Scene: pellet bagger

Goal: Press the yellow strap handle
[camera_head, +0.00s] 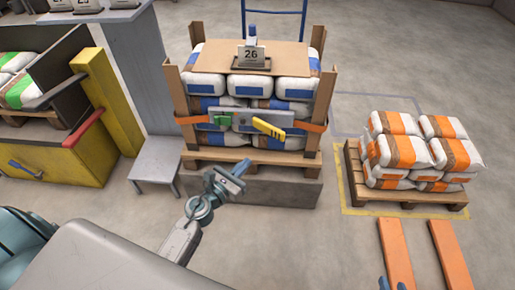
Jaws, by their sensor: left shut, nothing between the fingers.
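The yellow strap handle (269,129) sticks out from a grey metal strap tensioner (236,119) on the front of the stacked bags. It slants down to the right. A green part (223,118) sits at the tensioner's left, and an orange strap (313,126) runs around the stack. My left gripper (239,171) is shut and empty, in front of the pallet, below and left of the handle and apart from it in the picture. Small bluish tips at the bottom edge look like my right gripper (392,285); most of it is cut off.
The strapped stack stands on a wooden pallet (251,156) with wooden corner posts and a card marked 26 (251,54) on top. A grey step stool (156,170) stands to its left. Orange-marked bags (409,150) on a pallet and orange forks (451,255) are at right.

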